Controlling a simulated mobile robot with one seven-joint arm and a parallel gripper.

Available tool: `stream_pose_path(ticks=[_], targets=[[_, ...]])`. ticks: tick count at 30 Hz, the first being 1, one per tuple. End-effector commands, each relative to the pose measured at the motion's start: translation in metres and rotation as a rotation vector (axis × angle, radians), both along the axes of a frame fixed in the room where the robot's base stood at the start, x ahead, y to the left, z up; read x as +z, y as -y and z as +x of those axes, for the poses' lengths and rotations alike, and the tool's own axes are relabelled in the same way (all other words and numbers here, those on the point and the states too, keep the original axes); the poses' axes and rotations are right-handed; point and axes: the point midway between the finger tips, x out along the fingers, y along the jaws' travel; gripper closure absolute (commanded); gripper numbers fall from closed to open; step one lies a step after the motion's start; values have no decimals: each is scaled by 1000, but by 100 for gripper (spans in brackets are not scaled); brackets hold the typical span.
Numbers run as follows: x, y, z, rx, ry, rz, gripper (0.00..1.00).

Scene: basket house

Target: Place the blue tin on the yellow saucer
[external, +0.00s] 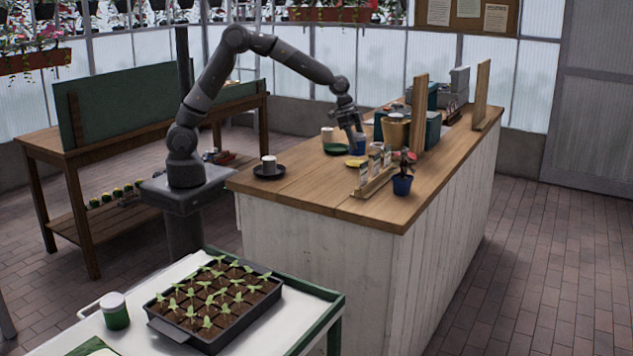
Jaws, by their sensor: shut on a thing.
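My gripper (352,128) is over the wooden counter, pointing down and shut on the blue tin (357,145). The tin is small in this view and partly covered by the fingers. The yellow saucer (355,163) lies on the counter just under the tin. From this distance I cannot tell whether the tin touches the saucer.
A dark saucer (257,173) bears a pale cup-like tin (269,163). A green saucer (337,151) has another pale tin (327,134) by it. A wooden card rack (374,184), a blue plant pot (402,186) and a tan pot (396,132) stand nearby.

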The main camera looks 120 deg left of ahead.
Motion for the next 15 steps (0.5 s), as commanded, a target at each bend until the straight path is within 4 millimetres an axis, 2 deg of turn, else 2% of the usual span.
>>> stream_pose_path(ticks=[6,15], targets=[[-31,0,0,0,-2,-1,70],[-33,1,0,0,0,0,70]])
